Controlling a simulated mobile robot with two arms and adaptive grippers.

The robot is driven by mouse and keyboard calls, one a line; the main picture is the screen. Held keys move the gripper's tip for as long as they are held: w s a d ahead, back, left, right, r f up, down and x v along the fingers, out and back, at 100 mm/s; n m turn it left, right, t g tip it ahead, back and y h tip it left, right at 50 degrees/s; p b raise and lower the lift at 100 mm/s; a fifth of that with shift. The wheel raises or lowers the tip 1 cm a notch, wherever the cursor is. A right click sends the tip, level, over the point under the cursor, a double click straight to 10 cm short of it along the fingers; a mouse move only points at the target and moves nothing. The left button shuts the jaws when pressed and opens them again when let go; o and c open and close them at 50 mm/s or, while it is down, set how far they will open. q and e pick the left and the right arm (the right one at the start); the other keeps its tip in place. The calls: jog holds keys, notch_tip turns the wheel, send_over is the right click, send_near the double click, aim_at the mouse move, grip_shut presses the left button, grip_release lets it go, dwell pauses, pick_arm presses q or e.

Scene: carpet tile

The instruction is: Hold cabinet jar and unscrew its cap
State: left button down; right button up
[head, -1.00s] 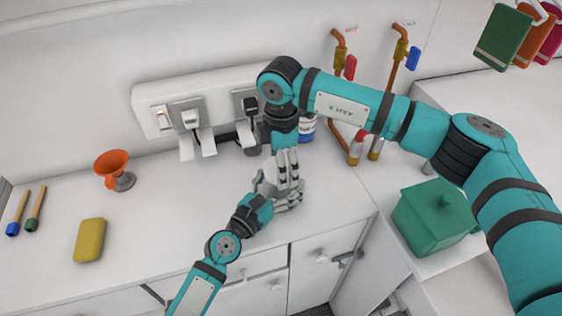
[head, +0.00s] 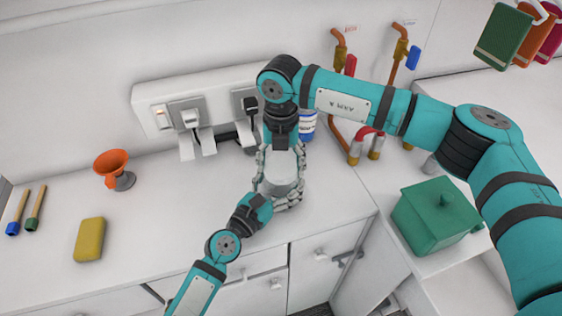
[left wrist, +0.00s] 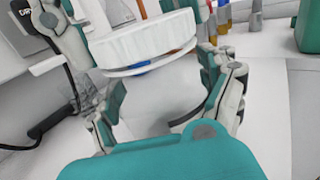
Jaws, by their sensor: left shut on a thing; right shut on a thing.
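The jar (left wrist: 165,95) has a clear, see-through body and a wide white ribbed cap (left wrist: 145,45). In the head view the cap (head: 283,166) is at the middle of the counter, between my two grippers. My left gripper (head: 277,196), from below, is shut on the jar body; its fingers sit on both sides of it in the left wrist view. My right gripper (head: 281,160) points down from above and is shut on the cap. A see-through band shows below the cap in the left wrist view; I cannot tell whether cap and jar are still joined.
A blue-labelled container (head: 307,125) stands close behind my right gripper. Sockets with plugs (head: 190,117) and pipes (head: 355,150) line the wall. An orange funnel (head: 111,165), yellow sponge (head: 90,239) and brushes (head: 33,210) lie left. A green box (head: 435,212) stands right.

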jog(key=n, duration=0.4)
jog(key=shift+n, duration=0.4)
jog(key=n, duration=0.4)
jog(key=shift+n, duration=0.4)
jog(key=n, duration=0.4)
jog(key=shift+n, duration=0.4)
jog(key=n, duration=0.4)
jog(key=shift+r+n, duration=0.1)
jog(key=shift+n, duration=0.2)
jog(key=n, duration=0.4)
jog(key=shift+n, duration=0.4)
jog(key=n, duration=0.4)
jog(key=shift+n, duration=0.4)
jog(key=n, duration=1.1)
